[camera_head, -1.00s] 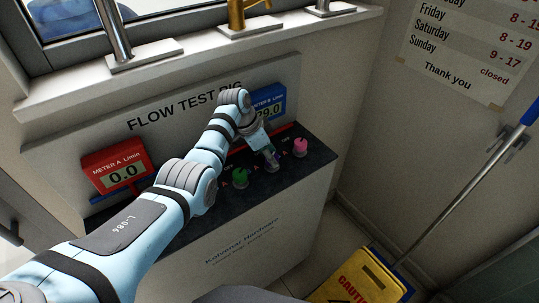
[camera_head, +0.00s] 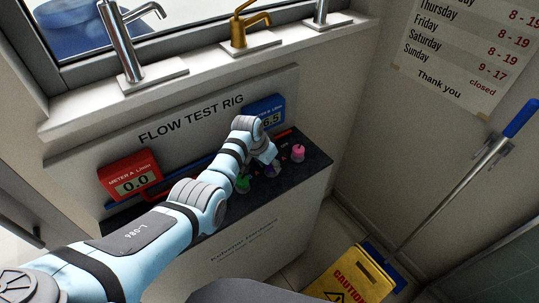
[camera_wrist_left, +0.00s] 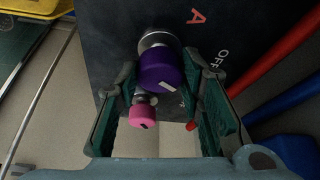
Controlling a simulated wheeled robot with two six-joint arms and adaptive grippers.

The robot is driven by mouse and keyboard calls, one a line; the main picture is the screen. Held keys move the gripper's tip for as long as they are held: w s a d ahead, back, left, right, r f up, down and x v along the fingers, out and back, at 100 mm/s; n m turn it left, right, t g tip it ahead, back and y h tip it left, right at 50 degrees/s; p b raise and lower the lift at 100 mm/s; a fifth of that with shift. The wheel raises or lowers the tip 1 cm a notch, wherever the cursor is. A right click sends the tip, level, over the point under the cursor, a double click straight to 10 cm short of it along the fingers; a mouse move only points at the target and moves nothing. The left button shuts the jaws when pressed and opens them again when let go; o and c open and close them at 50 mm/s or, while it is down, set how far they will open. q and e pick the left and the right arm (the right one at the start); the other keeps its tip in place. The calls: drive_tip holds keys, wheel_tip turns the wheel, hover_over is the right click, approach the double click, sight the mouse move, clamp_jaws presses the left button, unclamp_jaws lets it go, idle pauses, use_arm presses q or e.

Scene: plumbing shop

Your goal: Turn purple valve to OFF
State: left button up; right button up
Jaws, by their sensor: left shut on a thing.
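The purple valve (camera_wrist_left: 160,72) is a round knob with a pale mark on its face, on the dark panel top. My left gripper (camera_wrist_left: 162,90) is shut on it, with a green-padded finger on either side. An "OFF" label (camera_wrist_left: 222,60) and a red "A" (camera_wrist_left: 196,16) are printed on the panel beside it. In the head view my left gripper (camera_head: 271,163) reaches down to the valve, which it mostly hides. My right gripper is not in view.
A green knob (camera_head: 242,184) and a pink knob (camera_head: 298,152) flank the valve closely. Red meter A (camera_head: 135,180) reads 0.0; blue meter B (camera_head: 265,112) is partly covered by my arm, showing 6.5.

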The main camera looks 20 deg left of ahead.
use_arm(q)
drive_tip(key=shift+s+d+n+y, duration=0.15)
drive_tip(key=shift+n+y, duration=0.25)
drive_tip(key=shift+n, duration=0.5)
drive_tip(key=shift+n+y, duration=0.8)
drive_tip(key=shift+n, duration=1.2)
drive_tip(key=o, duration=1.2)
drive_tip(key=shift+w+f, duration=0.1)
drive_tip(key=shift+w, duration=0.15)
drive_tip(key=shift+c, duration=0.2)
